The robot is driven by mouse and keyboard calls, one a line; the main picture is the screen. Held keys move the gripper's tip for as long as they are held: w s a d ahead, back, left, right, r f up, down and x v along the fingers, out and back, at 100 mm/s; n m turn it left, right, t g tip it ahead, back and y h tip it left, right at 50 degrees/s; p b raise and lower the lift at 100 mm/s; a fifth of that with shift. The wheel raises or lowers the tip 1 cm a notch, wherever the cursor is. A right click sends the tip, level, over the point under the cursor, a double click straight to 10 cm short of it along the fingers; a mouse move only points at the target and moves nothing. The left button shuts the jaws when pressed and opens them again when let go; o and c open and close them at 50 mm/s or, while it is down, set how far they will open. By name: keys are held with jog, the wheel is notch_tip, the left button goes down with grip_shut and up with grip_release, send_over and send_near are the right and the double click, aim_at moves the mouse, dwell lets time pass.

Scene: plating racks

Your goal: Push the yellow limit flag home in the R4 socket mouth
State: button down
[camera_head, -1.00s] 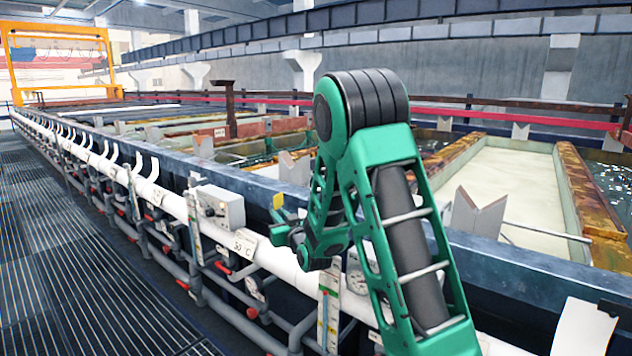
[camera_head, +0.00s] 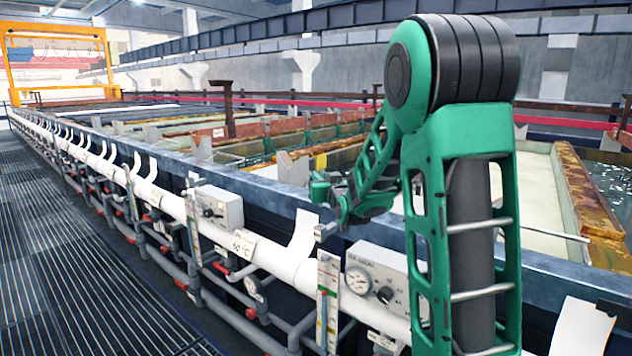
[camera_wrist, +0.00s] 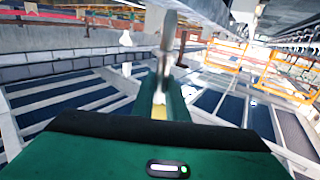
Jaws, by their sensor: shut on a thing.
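The yellow limit flag (camera_head: 321,161) shows as a small yellow plate just above my gripper (camera_head: 320,186) in the head view. My gripper is shut on it, raised over the near edge of the tank line. In the wrist view a bit of yellow (camera_wrist: 159,112) shows between the green fingers of my gripper (camera_wrist: 162,88), and a blurred grey piece stands up beyond them. I cannot make out the R4 socket mouth in either view.
A dark tank rim (camera_head: 262,192) runs along the line, with a white pipe (camera_head: 180,205) below it. Gauge boxes (camera_head: 380,280) and a white curved plate (camera_head: 302,235) stand on the near side. A grated walkway (camera_head: 70,270) is clear at left.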

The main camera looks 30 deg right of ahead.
jog(key=shift+w+f, duration=0.15)
jog(key=shift+f, duration=2.75)
jog(key=shift+f, duration=2.75)
jog(key=c, duration=1.7)
grip_release()
jog(key=shift+o, duration=0.2)
jog(key=shift+a, duration=0.1)
